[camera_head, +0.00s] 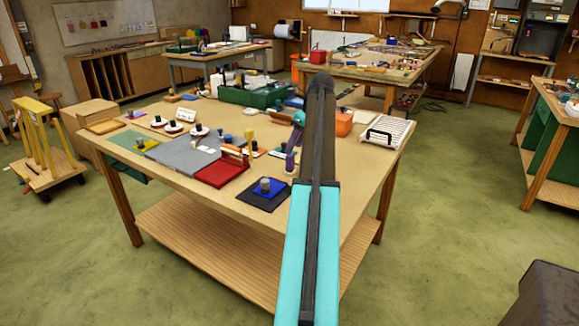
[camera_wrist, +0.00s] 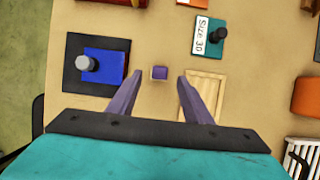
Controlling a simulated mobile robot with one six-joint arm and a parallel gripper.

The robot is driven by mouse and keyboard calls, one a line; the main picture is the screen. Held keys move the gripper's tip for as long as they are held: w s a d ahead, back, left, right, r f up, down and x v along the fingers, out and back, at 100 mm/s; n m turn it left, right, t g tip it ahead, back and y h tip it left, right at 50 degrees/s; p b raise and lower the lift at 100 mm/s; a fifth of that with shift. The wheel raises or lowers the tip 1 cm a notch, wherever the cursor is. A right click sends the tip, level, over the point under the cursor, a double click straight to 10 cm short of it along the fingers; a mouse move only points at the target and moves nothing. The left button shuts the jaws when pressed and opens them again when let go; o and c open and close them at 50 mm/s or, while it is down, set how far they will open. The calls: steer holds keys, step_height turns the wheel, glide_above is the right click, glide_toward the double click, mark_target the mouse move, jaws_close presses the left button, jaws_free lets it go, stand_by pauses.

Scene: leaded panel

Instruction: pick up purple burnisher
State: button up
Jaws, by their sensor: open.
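A small purple block-shaped piece, seen from above, stands on the tan tabletop in the wrist view; I take it for the purple burnisher (camera_wrist: 159,72). My gripper (camera_wrist: 159,84) is open, with one mauve finger on each side of the piece in the picture and a clear gap to both. The fingers do not appear to touch it. How high the fingertips are above it I cannot tell. In the head view my gripper (camera_head: 291,168) points down over the right part of the front table, partly behind my arm. I cannot make out the burnisher there.
Left of the gripper is a dark mat (camera_wrist: 75,85) with a blue square and grey cylinder. A red tray (camera_head: 220,174) is nearby.

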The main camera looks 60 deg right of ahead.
mark_target(290, 164)
steer(key=shift+w+f, duration=0.3)
steer(key=shift+f, duration=0.35)
steer(key=shift+p+x, duration=0.55)
steer(key=shift+x, duration=2.05)
steer(key=shift+s, duration=0.1)
steer(key=shift+c, duration=0.4)
steer(key=c, duration=1)
